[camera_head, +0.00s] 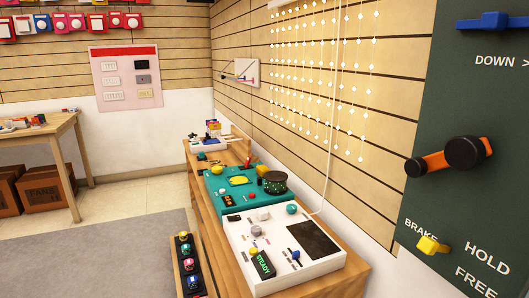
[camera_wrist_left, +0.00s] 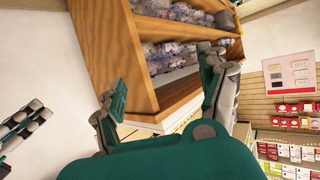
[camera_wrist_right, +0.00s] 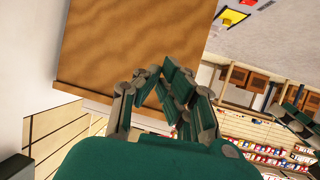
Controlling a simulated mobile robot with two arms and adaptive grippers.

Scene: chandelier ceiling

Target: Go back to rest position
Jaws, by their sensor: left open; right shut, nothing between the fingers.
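Neither gripper shows in the head view. My left gripper (camera_wrist_left: 163,95) is open and empty in the left wrist view, its green and grey fingers apart in front of a wooden shelf unit (camera_wrist_left: 165,108). My right gripper (camera_wrist_right: 158,78) is shut and empty in the right wrist view, its fingertips close together in front of a brown wooden surface (camera_wrist_right: 125,40). Another green and grey gripper, which looks like mine, shows at the left edge of the left wrist view and at the right edge of the right wrist view.
A wooden bench (camera_head: 345,283) along the wall carries a white console (camera_head: 285,268) and a teal console (camera_head: 222,203). A dark green panel (camera_head: 480,110) with an orange lever (camera_head: 445,158) stands at right. A table (camera_head: 60,125) is at far left. Grey carpet (camera_head: 90,255) is open floor.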

